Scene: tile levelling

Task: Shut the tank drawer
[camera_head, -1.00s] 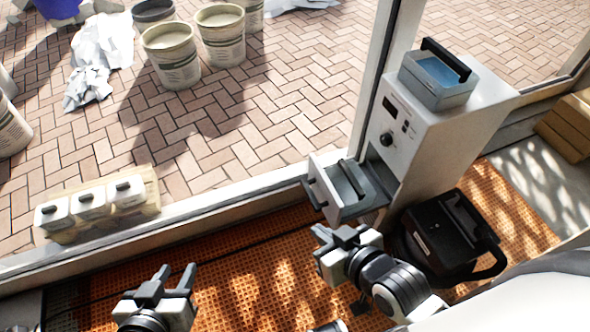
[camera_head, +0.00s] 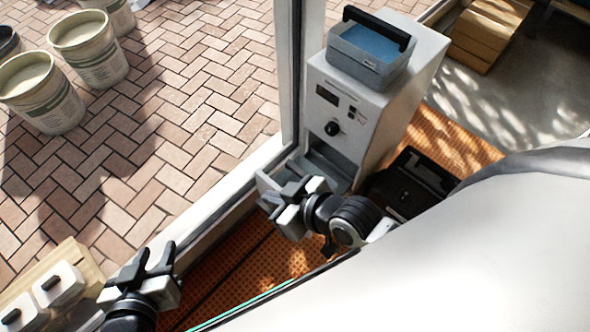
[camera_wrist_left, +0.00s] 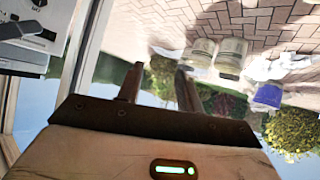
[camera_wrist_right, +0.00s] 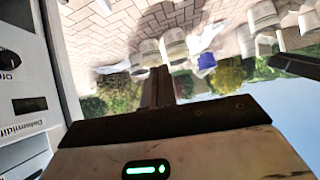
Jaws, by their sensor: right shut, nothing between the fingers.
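The white dehumidifier (camera_head: 385,105) stands beside the window frame, and part of it shows at the left of the right wrist view (camera_wrist_right: 25,75). Its grey tank drawer (camera_head: 266,187) sticks out low on its front, toward the lower left. My right gripper (camera_head: 290,190) is shut and empty in front of the drawer and hides much of it; I cannot tell whether they touch. Its closed fingers show in the right wrist view (camera_wrist_right: 160,85). My left gripper (camera_head: 150,258) is open and empty, away to the left; its parted fingers show in the left wrist view (camera_wrist_left: 160,85).
A grey tray with blue contents and a black handle (camera_head: 370,48) sits on the dehumidifier. A black case (camera_head: 410,182) stands at its right. The window frame (camera_head: 285,75) rises close by. Buckets (camera_head: 88,48) stand on brick paving outside.

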